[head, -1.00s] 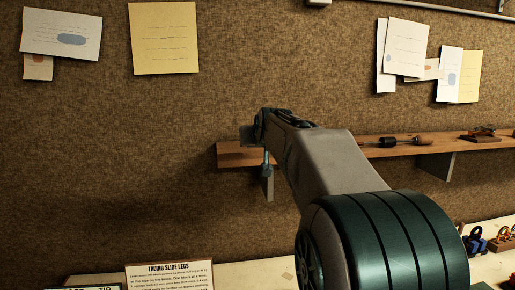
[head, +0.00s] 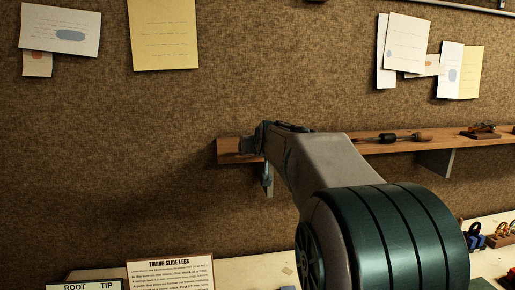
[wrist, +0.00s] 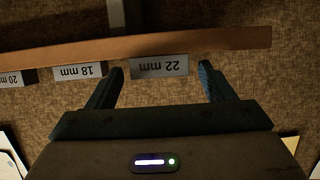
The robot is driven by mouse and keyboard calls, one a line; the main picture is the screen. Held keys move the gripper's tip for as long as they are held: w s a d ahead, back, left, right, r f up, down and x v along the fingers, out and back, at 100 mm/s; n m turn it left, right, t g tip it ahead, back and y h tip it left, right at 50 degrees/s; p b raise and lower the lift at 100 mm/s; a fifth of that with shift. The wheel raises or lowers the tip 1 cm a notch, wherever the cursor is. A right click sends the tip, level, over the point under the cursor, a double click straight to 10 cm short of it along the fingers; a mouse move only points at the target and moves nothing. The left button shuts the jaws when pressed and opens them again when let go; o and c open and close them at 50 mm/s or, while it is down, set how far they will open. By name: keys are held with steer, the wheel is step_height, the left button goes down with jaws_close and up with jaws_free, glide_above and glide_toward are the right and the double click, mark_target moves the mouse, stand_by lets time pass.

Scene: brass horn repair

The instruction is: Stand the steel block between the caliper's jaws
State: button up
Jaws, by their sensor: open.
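A grey steel block marked 22 mm (wrist: 160,66) stands on the wooden shelf; the wrist view is upside down. Blocks marked 18 mm (wrist: 80,72) and 20 mm (wrist: 14,79) stand to its left in that view. My gripper (wrist: 160,80) is open, with one finger on each side of the 22 mm block. I see space between each finger and the block, and cannot tell how far the fingers reach along it. In the head view my gripper (head: 249,145) is at the shelf's left end, and my arm hides the blocks. No caliper is in view.
The shelf (head: 232,158) runs along the brown wall and carries a wooden-handled tool (head: 415,136). Below is a pale bench (head: 490,262) with a TRUING SLIDE LEGS card (head: 170,274), a ROOT/TIP card (head: 92,286) and small coloured items (head: 475,236) at right. Papers hang above.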

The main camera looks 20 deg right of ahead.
steer(key=shift+r, duration=0.15)
steer(key=b+v, duration=0.4)
steer(key=v, duration=0.8)
steer(key=s+a+f+g+y, duration=0.1)
steer(key=s+a+f+g, duration=0.2)
steer(key=s+f, duration=0.5)
steer(key=s+a+f+n+g, duration=0.1)
steer(key=s+a+f+g, duration=0.2)
steer(key=s+f, duration=0.5)
steer(key=s+a+f+n+g+y, duration=0.1)
steer(key=s+a+f+g, duration=0.2)
steer(key=f, duration=1.1)
steer(key=s+a, duration=0.2)
steer(key=s, duration=0.3)
steer(key=shift+y, duration=0.3)
steer(key=shift+s+a, duration=0.1)
steer(key=shift+a, duration=0.05)
steer(key=shift+f+g, duration=0.3)
steer(key=shift+f, duration=0.25)
steer(key=shift+o, duration=0.4)
